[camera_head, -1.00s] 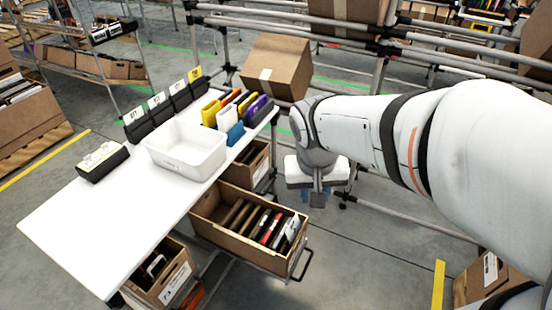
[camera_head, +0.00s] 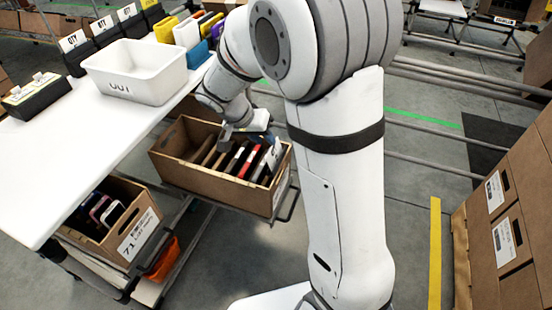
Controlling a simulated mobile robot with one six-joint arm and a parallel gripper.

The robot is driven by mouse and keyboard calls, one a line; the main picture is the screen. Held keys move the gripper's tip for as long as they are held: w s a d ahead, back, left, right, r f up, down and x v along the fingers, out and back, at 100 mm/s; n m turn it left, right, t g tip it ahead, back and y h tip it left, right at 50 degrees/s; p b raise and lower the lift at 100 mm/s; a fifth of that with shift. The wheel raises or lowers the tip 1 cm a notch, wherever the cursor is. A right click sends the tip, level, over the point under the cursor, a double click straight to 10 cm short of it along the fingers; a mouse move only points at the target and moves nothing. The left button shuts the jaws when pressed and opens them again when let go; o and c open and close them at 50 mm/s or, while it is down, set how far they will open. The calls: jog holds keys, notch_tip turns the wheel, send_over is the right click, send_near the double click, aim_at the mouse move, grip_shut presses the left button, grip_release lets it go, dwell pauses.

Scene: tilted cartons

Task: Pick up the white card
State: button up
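The white card (camera_head: 274,152) stands in the right part of a tilted brown carton (camera_head: 215,188), behind dark and red cards, with its top edge showing above them. My gripper (camera_head: 225,134) points down over the far side of this carton, to the left of the white card and apart from it in the picture. Its fingers are small and dark here, and whether they are open or shut does not show. I see nothing hanging from it.
A white table (camera_head: 60,150) at left bears a white bin (camera_head: 135,88), black card holders and coloured cards. Another carton (camera_head: 120,238) with cards sits below the table edge. Brown boxes (camera_head: 500,210) stand at right. Metal rails run behind my arm.

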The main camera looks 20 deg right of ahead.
aim_at(274, 153)
jog(key=b+x, duration=0.1)
jog(key=x, duration=0.2)
jog(key=b+x, duration=0.1)
jog(key=x, duration=0.2)
jog(key=shift+w+d, duration=0.15)
jog(key=shift+w, duration=0.1)
jog(key=shift+c, duration=0.2)
grip_shut()
